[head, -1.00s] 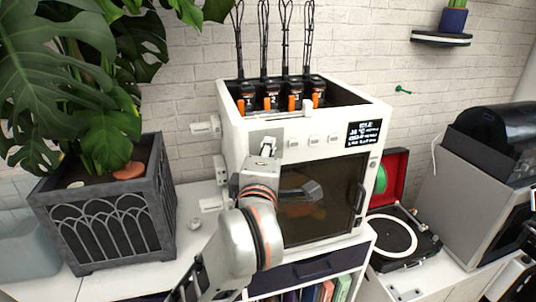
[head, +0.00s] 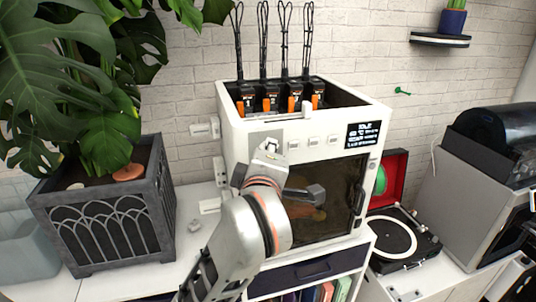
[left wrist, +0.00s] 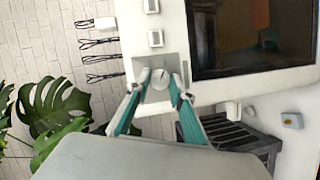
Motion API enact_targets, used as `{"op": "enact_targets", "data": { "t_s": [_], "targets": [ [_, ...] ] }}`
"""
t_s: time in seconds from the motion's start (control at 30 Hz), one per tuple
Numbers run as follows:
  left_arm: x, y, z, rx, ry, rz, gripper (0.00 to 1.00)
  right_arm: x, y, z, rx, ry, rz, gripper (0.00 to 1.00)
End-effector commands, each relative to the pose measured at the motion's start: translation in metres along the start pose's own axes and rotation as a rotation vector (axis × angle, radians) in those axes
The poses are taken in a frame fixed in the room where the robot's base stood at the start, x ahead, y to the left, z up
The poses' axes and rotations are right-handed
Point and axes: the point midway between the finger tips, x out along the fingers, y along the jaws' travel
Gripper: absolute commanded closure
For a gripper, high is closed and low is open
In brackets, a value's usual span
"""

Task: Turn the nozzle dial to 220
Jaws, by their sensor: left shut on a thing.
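The printer (head: 236,150) is a white box with a dark glass door, standing on the white cabinet. The nozzle dial (left wrist: 160,77) is a small round pale knob with a dark pointer line, on a grey square plate at the printer's front. My left gripper (left wrist: 160,84) is shut on the dial, with one teal finger on each side of it. My right gripper is not in view.
A potted plant in a grey planter (head: 110,225) stands to the left. A record player (head: 400,240) stands to the right.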

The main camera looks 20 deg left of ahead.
Motion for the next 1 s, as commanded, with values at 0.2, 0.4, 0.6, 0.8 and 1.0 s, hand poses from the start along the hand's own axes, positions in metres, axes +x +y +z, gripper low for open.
{"op": "enact_targets", "data": {
  "t_s": [0.2,0.4,0.6,0.8,1.0],
  "targets": [
    [0.0001,-0.0004,0.0001,0.0,0.0,-0.001,0.61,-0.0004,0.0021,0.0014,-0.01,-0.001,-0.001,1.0],
    [0.0001,-0.0002,-0.0001,-0.001,0.0,0.0,0.61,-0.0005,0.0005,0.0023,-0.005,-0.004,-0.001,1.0],
    [0.0001,-0.0002,-0.0002,-0.002,0.0,0.001,0.61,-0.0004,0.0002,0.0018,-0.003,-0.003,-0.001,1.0],
    [0.0002,-0.001,-0.0006,-0.046,-0.001,0.02,0.61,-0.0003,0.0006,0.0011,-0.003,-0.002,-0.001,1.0],
    [0.0004,-0.0029,-0.0008,-0.163,-0.008,0.065,0.61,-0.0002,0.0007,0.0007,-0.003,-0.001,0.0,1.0]
  ]
}}
